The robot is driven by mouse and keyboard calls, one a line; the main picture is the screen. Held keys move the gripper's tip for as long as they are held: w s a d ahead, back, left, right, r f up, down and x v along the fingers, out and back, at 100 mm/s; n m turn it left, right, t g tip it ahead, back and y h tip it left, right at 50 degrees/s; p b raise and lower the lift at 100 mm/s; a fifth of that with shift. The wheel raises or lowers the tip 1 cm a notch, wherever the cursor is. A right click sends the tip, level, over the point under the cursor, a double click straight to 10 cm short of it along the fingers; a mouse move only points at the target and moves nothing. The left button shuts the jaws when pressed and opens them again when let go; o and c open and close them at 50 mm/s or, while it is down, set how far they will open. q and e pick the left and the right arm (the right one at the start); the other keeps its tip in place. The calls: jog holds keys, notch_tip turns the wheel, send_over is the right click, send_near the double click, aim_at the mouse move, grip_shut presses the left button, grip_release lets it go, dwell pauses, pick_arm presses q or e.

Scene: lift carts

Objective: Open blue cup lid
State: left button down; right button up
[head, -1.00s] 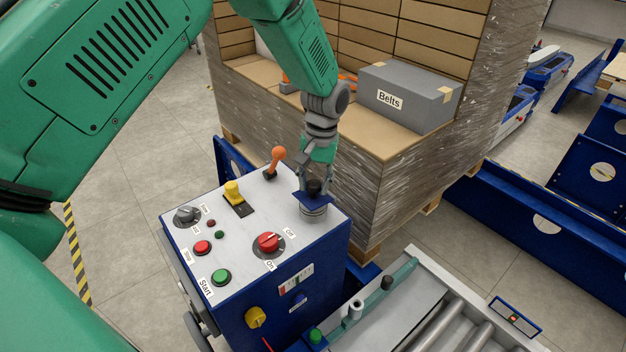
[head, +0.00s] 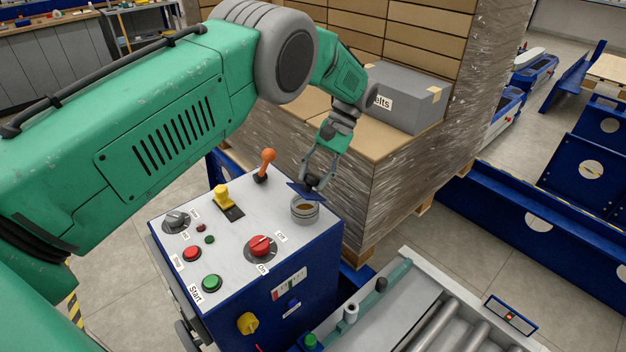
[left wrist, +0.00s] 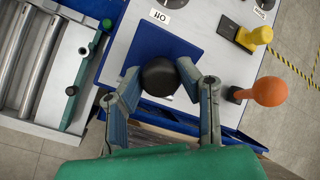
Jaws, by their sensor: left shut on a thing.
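My left gripper (head: 313,179) is shut on the black knob (left wrist: 160,77) of the blue square lid (head: 302,191). The lid is raised and tilted just above the far side of the grey round cup (head: 305,211). The cup stands on the far right corner of the control box, with its open top and brownish inside showing. In the left wrist view the flat blue lid (left wrist: 172,45) lies behind the knob, the fingers (left wrist: 158,82) are on either side of the knob, and the cup is hidden. My right gripper is not in view.
The control box (head: 221,258) carries an orange-topped lever (head: 266,163), a yellow switch (head: 221,197), a red knob (head: 261,247) and a green button (head: 212,283). A wrapped pallet stack (head: 400,195) with a grey Belts box (head: 412,98) stands close behind. Rollers (head: 450,318) lie at front right.

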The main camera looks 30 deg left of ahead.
pick_arm(q)
jog(key=shift+w+f, duration=0.1)
jog(key=c, duration=1.1)
grip_release()
jog(key=shift+w, duration=0.1)
jog(key=shift+c, duration=0.2)
jog(key=shift+w+f, duration=0.2)
jog(key=shift+s+r, duration=0.15)
jog(key=shift+r, duration=0.15)
jog(key=r, duration=0.9)
jog(key=shift+w+r, duration=0.15)
jog(key=shift+w, duration=0.1)
